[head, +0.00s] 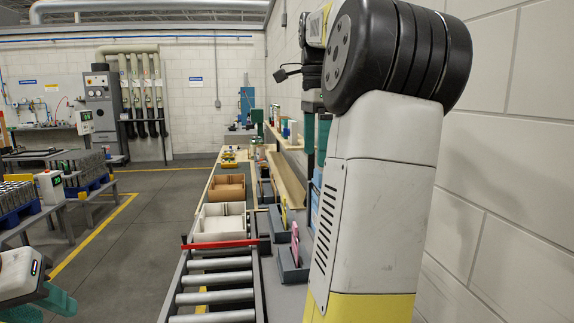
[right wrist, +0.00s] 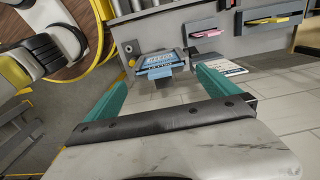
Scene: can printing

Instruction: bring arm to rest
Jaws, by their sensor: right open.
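My right arm (head: 380,190) is raised and fills the right side of the head view, close to the camera. In the right wrist view my right gripper (right wrist: 163,82) is open, its two teal fingers wide apart with nothing between them. A blue labelled item (right wrist: 160,66) lies beyond the fingertips, apart from them. My left gripper (head: 48,302) shows at the lower left corner of the head view, with teal fingers partly cut off by the edge. Whether it is open or shut cannot be told.
A roller conveyor (head: 214,278) with a red bar (head: 220,244) runs ahead. Cardboard boxes (head: 226,190) stand beyond it. Grey bins (head: 290,268) hold pink and yellow items. Racks of cans (head: 84,165) stand at left. A white wall (head: 500,190) is close on the right. The middle floor is clear.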

